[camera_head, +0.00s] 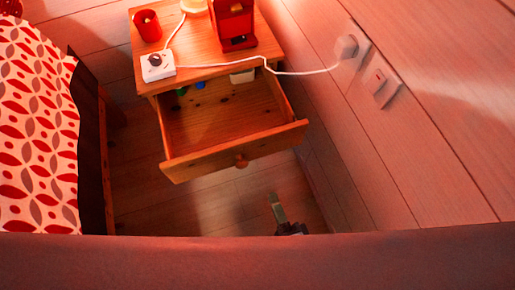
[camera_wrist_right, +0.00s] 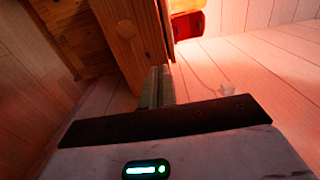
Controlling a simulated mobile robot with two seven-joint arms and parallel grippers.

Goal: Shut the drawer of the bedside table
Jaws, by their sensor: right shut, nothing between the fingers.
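The wooden bedside table (camera_head: 196,66) stands against the plank wall. My left gripper is not in view.
A red cup (camera_head: 147,25), a small white box with a dial (camera_head: 157,66) and a red object (camera_head: 235,22) stand on the tabletop. A white cable runs to a wall socket (camera_head: 347,47). A bed with a patterned cover (camera_head: 38,130) is at the left. Small items lie inside the drawer's back.

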